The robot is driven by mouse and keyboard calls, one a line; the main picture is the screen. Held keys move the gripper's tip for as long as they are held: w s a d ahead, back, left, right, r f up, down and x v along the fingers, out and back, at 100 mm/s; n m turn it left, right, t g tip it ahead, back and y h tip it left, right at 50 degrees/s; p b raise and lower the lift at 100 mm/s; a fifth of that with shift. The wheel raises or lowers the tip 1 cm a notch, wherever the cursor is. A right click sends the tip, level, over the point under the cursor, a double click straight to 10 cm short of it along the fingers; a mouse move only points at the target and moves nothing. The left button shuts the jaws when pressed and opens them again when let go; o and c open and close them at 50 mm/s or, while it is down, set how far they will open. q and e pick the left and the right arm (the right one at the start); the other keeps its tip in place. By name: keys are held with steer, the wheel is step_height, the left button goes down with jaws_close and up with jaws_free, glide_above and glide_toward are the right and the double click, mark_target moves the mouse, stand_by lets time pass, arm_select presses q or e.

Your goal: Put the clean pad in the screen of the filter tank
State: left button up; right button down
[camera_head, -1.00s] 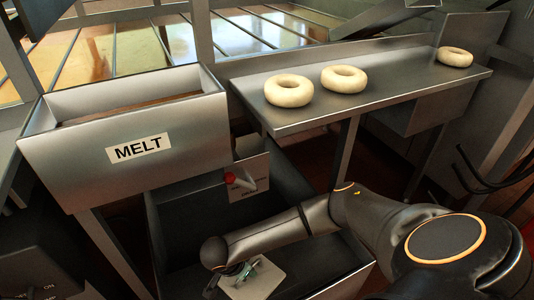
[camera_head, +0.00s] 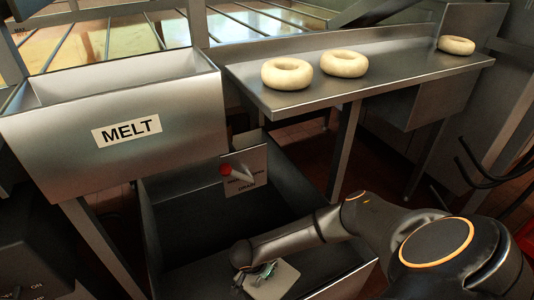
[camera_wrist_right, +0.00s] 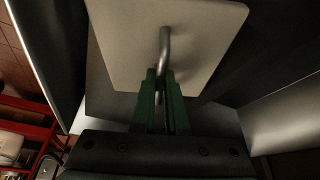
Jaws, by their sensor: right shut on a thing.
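A pale square pad (camera_head: 274,286) with a bent metal handle hangs from my right gripper (camera_head: 262,270). In the right wrist view the green fingers (camera_wrist_right: 163,80) are shut on the handle (camera_wrist_right: 165,45), and the pad (camera_wrist_right: 205,50) fills the upper middle. The filter tank (camera_head: 190,235) is the dark open metal box below the MELT bin. In the head view the pad overlaps the near part of the tank; its height there is hard to tell. I cannot make out the screen clearly. My left gripper is not in view.
The MELT bin (camera_head: 120,105) stands at the left. A plate marked DRAIN with a red-knobbed lever (camera_head: 226,170) stands at the tank's far side. A steel shelf (camera_head: 400,78) carries three pale rings (camera_head: 287,73). Red rails (camera_wrist_right: 30,105) show at the wrist view's left.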

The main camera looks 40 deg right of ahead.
steer(key=c, duration=1.4)
jaws_free()
steer(key=shift+f, duration=0.1)
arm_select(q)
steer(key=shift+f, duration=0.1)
arm_select(e)
steer(key=o, duration=0.5)
steer(key=shift+r, duration=0.25)
steer(key=p+v, duration=0.3)
steer(key=v, duration=0.3)
steer(key=shift+a+r, duration=0.1)
steer(key=shift+r, duration=0.15)
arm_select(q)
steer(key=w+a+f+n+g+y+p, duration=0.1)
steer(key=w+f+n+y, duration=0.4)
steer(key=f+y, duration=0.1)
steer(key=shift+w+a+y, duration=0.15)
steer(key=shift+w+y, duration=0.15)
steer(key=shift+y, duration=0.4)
arm_select(e)
steer(key=v, duration=0.5)
steer(key=shift+a+r, duration=0.15)
